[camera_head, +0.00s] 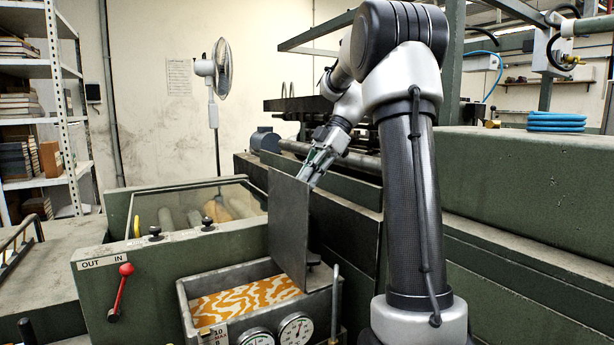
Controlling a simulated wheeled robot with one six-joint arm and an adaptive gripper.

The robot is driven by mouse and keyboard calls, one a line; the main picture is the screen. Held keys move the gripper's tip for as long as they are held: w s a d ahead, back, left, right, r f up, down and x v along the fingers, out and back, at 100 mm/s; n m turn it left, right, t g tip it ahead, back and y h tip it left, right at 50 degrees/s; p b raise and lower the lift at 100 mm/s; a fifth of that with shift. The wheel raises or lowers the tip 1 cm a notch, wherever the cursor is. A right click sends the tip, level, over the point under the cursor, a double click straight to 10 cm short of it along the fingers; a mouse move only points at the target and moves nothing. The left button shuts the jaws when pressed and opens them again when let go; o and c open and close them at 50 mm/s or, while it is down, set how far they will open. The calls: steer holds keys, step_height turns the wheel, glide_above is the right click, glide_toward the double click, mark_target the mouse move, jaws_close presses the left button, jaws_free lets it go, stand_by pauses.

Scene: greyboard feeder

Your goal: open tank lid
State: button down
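The tank (183,307) is a grey open-topped box at the lower middle. An orange and white wavy-patterned surface shows inside it. The tank lid (288,225) is a flat dark grey plate. It stands steeply upright at the right side of the tank, so much of the tank's top is uncovered. My gripper (314,172) is at the upper right edge of the lid, partly hidden behind it. I cannot tell whether the fingers touch the lid or how far apart they are.
Two round gauges (296,329) sit at the tank's front. A red lever (120,291) is at the left. A glass-covered roller trough (180,212) lies behind the tank. The long green machine body (530,185) fills the right. A fan (215,75) and shelves (62,95) stand behind.

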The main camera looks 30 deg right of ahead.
stand_by(0.3)
step_height(320, 180, up, 10)
steer(key=s+a+f+m+t+h, duration=0.1)
steer(key=s+a+f+m+h, duration=0.3)
steer(key=s+m, duration=0.55)
steer(key=s+f+m+t+h, duration=0.3)
steer(key=s+f+m, duration=0.5)
steer(key=s+f, duration=0.6)
steer(key=shift+s, duration=0.3)
